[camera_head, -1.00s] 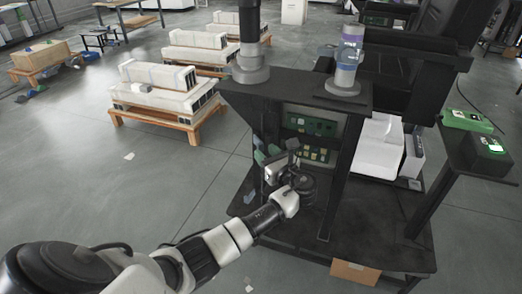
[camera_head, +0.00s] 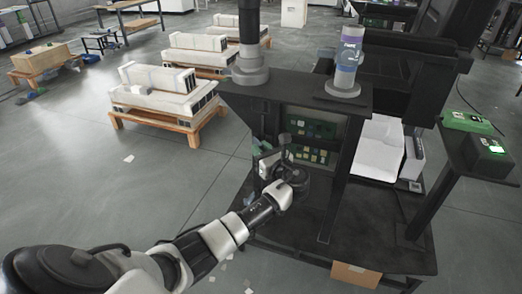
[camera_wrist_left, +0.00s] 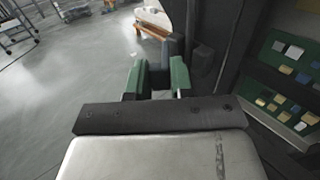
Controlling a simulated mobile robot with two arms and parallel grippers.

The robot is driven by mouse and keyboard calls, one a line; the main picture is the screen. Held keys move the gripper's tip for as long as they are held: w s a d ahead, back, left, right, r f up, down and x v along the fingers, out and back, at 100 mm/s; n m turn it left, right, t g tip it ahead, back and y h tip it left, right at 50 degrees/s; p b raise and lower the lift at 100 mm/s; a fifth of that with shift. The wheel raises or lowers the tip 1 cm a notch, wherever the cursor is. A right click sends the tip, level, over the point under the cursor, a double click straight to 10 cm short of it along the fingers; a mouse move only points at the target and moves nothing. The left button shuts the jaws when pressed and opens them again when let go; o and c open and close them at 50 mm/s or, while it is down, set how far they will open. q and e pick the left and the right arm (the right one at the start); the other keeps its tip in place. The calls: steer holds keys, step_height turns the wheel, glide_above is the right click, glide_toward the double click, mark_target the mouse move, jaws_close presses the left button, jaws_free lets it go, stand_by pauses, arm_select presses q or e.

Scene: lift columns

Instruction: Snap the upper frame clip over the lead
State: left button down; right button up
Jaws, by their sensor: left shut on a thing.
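My left gripper (camera_head: 261,146) is beside the left side of the black frame (camera_head: 345,185), in front of its open bay. In the left wrist view its two green-padded fingers (camera_wrist_left: 157,82) are close around a dark grey part (camera_wrist_left: 166,52). I cannot tell whether this part is the upper frame clip or belongs to the frame edge behind it. The lead cannot be made out in either view. My wrist and hand hide part of the frame's left side in the head view. My right gripper is not in view.
A board with green and yellow parts (camera_head: 308,152) is inside the bay, also in the left wrist view (camera_wrist_left: 290,85). Pale beams on a wooden stand (camera_head: 165,97) are at the left; open floor lies between.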

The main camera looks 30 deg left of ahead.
arm_select(q)
steer(key=n+g, duration=0.1)
steer(key=g, duration=0.1)
steer(key=w+n+g+y+b, duration=0.1)
steer(key=n+g, duration=0.1)
steer(key=g, duration=0.1)
steer(key=w+n+g+b, duration=0.1)
steer(key=g, duration=0.1)
steer(key=shift+d+f+n+y, duration=0.15)
steer(key=shift+d+n+y, duration=0.15)
steer(key=shift+d, duration=0.1)
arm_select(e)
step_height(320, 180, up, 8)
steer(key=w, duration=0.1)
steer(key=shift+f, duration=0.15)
arm_select(q)
steer(key=c, duration=1.2)
jaws_free()
steer(key=shift+s, duration=0.1)
steer(key=shift+o, duration=0.3)
steer(key=shift+r, duration=0.25)
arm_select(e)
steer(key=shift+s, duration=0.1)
